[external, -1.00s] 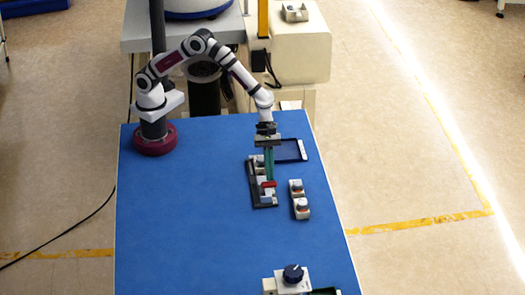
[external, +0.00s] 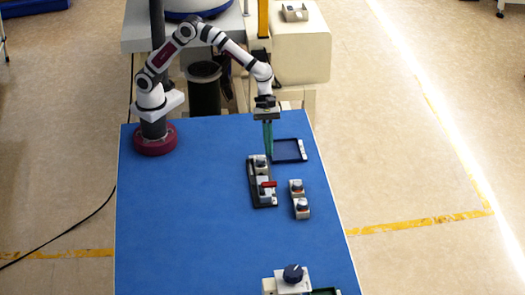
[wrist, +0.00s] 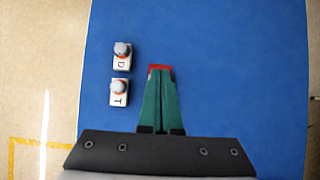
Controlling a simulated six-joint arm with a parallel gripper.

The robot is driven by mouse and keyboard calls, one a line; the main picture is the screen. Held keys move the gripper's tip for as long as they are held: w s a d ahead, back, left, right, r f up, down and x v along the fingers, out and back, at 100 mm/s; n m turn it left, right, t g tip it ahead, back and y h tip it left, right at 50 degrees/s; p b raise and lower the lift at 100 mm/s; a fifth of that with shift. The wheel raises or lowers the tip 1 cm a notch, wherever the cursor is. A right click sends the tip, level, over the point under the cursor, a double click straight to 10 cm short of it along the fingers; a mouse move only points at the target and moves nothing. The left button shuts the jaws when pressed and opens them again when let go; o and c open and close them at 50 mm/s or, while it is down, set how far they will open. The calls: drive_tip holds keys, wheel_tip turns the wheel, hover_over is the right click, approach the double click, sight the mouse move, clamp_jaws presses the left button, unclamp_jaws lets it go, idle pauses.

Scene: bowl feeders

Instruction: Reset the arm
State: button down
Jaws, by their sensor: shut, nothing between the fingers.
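My arm stands at the back left of the blue table (external: 190,220). My gripper (external: 268,154) points down with its green fingers shut and empty, above the back end of a dark rack (external: 255,190). The rack holds pale blocks and a red piece (external: 268,184). In the wrist view my gripper (wrist: 160,75) also shows shut, its fingertips in front of the red piece (wrist: 160,67). The fingers and the gripper body hide most of the rack there.
Two small pale blocks with knobs, marked D (wrist: 122,56) and T (wrist: 119,92), stand right of the rack in the external view. A dark blue tray (external: 289,151) lies behind them. A box with a dark knob (external: 292,274) is at the front. The table's left half is clear.

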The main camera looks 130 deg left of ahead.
drive_tip(key=shift+s+a+r, duration=0.1)
drive_tip(key=shift+a+r, duration=0.05)
drive_tip(key=shift+r, duration=0.35)
drive_tip(key=shift+s, duration=0.1)
